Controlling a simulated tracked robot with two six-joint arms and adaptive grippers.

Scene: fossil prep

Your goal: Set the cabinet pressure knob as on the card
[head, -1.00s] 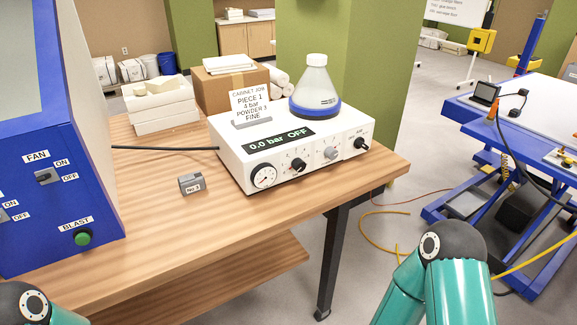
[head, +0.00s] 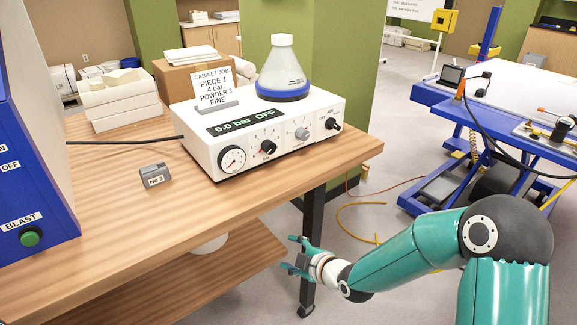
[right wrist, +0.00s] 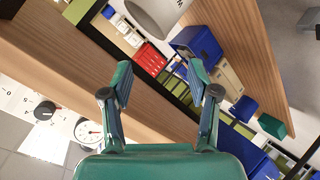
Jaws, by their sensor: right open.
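The white control unit (head: 190,133) stands on the wooden bench, its display (head: 245,122) reading "0.0 bar OFF". Its front has a round gauge (head: 231,159), a black knob (head: 268,146) beside it, a grey knob (head: 302,133) and another black knob (head: 333,124). The card (head: 212,88) on top reads "CABINET JOB, PIECE 1, 4 bar, POWDER 3, FINE". My right gripper (head: 289,254) is open and empty, below and in front of the unit, apart from it. In the right wrist view, the gauge (right wrist: 90,132) and a black knob (right wrist: 45,110) show at lower left. My left gripper is out of view.
A flask (head: 284,70) with a blue base stands on the unit. A grey "No.3" block (head: 154,175) lies on the bench in front. The blue cabinet (head: 30,170) is at left. The bench's front edge and lower shelf (head: 215,275) are near my right gripper.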

